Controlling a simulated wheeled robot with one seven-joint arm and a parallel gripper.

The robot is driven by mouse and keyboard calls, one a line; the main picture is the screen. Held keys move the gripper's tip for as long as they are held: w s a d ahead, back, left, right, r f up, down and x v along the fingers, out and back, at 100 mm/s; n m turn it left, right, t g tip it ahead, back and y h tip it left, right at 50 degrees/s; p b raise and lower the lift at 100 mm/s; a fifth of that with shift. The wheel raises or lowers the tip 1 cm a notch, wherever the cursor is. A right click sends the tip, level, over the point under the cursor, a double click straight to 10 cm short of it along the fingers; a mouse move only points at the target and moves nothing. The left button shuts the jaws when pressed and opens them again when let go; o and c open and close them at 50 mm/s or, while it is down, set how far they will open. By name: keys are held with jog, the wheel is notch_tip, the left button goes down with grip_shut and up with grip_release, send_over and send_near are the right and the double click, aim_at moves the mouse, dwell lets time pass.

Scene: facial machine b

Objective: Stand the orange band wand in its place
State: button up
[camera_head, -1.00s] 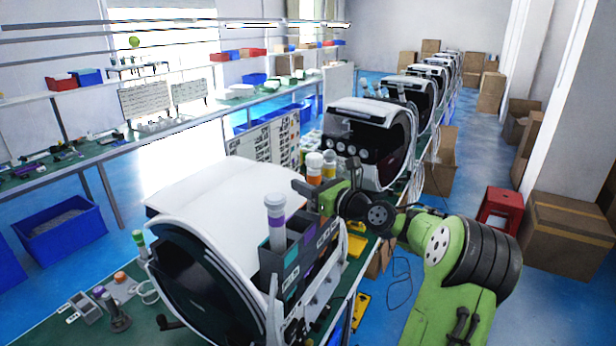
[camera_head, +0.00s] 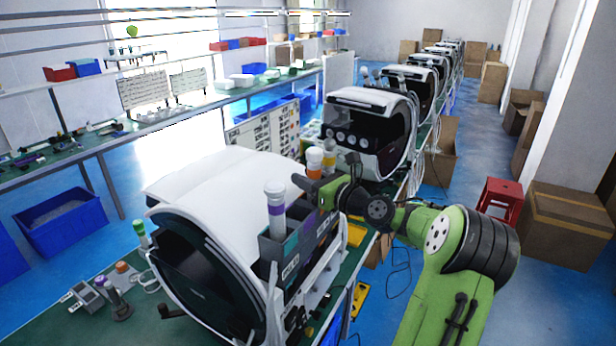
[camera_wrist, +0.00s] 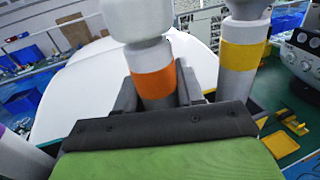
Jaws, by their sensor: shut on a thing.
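The orange band wand (camera_head: 314,162) has a pale grey body, a white head and an orange ring. It stands roughly upright at the far end of the dark holder rack (camera_head: 290,250) on the side of the near white machine. My gripper (camera_head: 305,186) is shut on it. In the wrist view the orange band (camera_wrist: 153,82) sits between my dark fingers (camera_wrist: 158,92). The wand's lower end is hidden, so I cannot tell whether it rests in a slot.
A yellow band wand (camera_wrist: 243,55) stands close on the right in the wrist view. A purple band wand (camera_head: 276,207) stands in the rack's near end. The white domed machine (camera_head: 215,180) lies left of the rack. More machines (camera_head: 365,135) line the bench behind.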

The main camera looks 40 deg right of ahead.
jog(key=shift+f, duration=0.1)
jog(key=o, duration=1.1)
jog(key=shift+s, duration=0.1)
jog(key=shift+s+d+f, duration=0.1)
jog(key=shift+s, duration=0.25)
jog(key=s, duration=1)
jog(key=s+d+b, duration=0.1)
jog(key=s, duration=0.4)
